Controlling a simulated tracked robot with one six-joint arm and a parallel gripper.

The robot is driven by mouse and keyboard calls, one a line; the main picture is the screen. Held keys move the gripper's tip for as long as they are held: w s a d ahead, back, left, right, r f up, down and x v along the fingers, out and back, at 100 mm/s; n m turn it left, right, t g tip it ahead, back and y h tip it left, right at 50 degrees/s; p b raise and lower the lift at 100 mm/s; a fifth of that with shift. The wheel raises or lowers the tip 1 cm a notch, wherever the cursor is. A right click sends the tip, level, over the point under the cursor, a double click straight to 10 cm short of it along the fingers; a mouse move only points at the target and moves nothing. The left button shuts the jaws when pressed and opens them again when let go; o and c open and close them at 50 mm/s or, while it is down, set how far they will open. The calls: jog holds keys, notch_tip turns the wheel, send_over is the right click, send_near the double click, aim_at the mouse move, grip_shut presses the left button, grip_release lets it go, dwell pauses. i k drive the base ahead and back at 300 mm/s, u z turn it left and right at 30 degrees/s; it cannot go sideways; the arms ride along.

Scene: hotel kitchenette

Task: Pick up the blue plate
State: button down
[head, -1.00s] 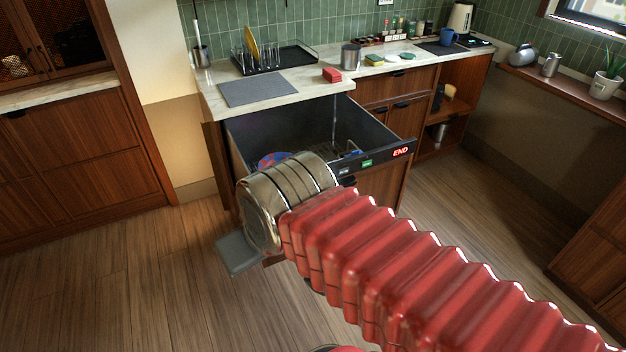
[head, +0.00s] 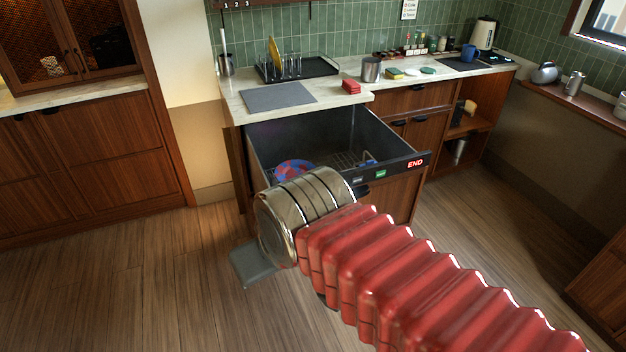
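A blue plate with red patches (head: 293,170) lies in the open dishwasher drawer (head: 345,130), at its front left. My arm hides its lower edge. Another small blue item (head: 368,164) sits in the rack farther right; I cannot tell what it is. My red-sleeved arm with its metal end reaches in front of the drawer. A flat grey part of my arm's end shows low at the left of it, but the gripper fingers cannot be made out.
The drawer's front panel (head: 400,165) stands out over the floor. Wooden floor at left is clear.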

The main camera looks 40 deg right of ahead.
aim_at(288, 170)
jog(key=u, duration=0.3)
jog(key=i, duration=1.45)
jog(key=z, duration=0.75)
jog(key=i, duration=0.75)
jog(key=z, duration=0.5)
